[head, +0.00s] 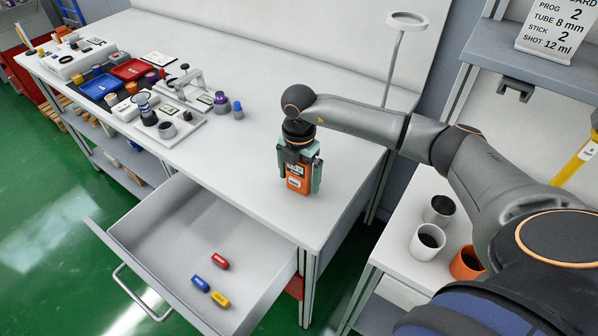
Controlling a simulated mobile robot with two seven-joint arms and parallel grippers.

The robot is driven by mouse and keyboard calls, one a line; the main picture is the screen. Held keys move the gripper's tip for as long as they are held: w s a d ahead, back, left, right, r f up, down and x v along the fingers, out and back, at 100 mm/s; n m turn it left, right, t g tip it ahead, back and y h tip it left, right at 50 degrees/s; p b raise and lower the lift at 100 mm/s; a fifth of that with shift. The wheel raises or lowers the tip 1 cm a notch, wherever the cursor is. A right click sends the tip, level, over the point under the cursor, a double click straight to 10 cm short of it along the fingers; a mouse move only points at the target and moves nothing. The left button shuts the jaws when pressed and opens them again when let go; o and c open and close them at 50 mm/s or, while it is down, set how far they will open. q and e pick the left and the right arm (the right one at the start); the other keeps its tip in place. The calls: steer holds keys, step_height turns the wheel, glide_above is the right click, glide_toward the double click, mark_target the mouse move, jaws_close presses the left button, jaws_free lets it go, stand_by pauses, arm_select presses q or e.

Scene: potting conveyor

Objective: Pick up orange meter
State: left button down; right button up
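The orange meter (296,184) stands upright near the front right corner of the white workbench. It has a dark upper part with a small display, partly covered by my gripper. My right gripper (299,178) points straight down over it, with one green finger on each side of the meter. The fingers are very close to its sides; I cannot tell whether they press on it. The meter's base appears to be at the bench top. My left gripper is out of view.
An open drawer (142,217) below the bench holds red, blue and yellow blocks. Trays, jars and fixtures crowd the bench's far left. A ring stand (397,55) rises at the back right. Pots stand on the right-hand table (398,264). The bench around the meter is clear.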

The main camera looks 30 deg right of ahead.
steer(key=c, duration=1.5)
steer(key=shift+o, duration=0.2)
steer(key=shift+r, duration=0.1)
